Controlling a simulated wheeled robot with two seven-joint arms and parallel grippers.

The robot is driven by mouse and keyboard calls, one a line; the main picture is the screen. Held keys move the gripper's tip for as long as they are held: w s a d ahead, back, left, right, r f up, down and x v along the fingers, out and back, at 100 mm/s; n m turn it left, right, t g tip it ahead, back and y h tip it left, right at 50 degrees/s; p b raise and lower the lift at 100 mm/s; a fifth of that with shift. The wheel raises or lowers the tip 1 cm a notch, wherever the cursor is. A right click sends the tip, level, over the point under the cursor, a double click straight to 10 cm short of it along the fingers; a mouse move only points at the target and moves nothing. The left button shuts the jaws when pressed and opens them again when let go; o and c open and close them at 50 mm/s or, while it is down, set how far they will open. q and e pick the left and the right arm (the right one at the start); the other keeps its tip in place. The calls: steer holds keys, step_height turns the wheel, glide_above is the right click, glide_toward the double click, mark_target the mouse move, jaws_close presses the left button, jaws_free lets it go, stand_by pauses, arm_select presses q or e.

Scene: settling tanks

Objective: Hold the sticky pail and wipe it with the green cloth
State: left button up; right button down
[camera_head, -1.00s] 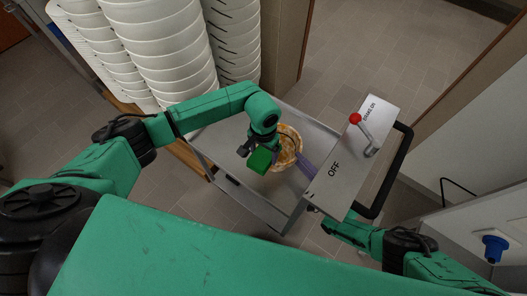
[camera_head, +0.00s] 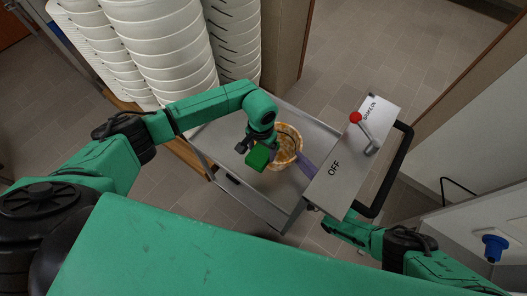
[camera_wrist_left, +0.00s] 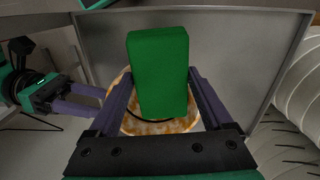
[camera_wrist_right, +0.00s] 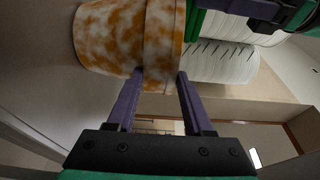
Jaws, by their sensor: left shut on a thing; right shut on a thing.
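The pail (camera_head: 289,146) is a small bucket with orange-brown blotches on white, over the grey cart tray. My left gripper (camera_wrist_left: 162,100) is shut on the green cloth (camera_head: 258,158), a thick block-like pad that also shows in the left wrist view (camera_wrist_left: 158,65). The cloth is at the pail's near left side in the head view; I cannot tell whether it touches. My right gripper (camera_wrist_right: 160,78) is shut on the pail's rim, and the blotched wall (camera_wrist_right: 112,38) fills the upper left of the right wrist view. The pail's underside is hidden in the head view.
The cart's tray (camera_head: 222,138) has free room left of the pail. Its panel (camera_head: 345,165), marked OFF, carries a red-knobbed lever (camera_head: 362,130) and a black handle (camera_head: 392,175). Tall stacks of white pails (camera_head: 165,50) stand behind at the left.

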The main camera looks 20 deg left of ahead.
mark_target(256, 145)
arm_select(q)
steer(key=shift+w+a, duration=1)
steer(key=shift+a, duration=0.3)
steer(key=shift+s+d, duration=0.1)
steer(key=shift+d, duration=0.05)
steer(key=shift+s+d, duration=1.35)
steer(key=shift+d, duration=0.25)
steer(key=shift+w, duration=0.1)
steer(key=shift+w+a, duration=0.7)
steer(key=shift+a, duration=0.2)
steer(key=shift+w+a, duration=0.65)
steer(key=shift+a, duration=0.2)
steer(key=shift+s+d, duration=1.5)
steer(key=shift+d, duration=0.25)
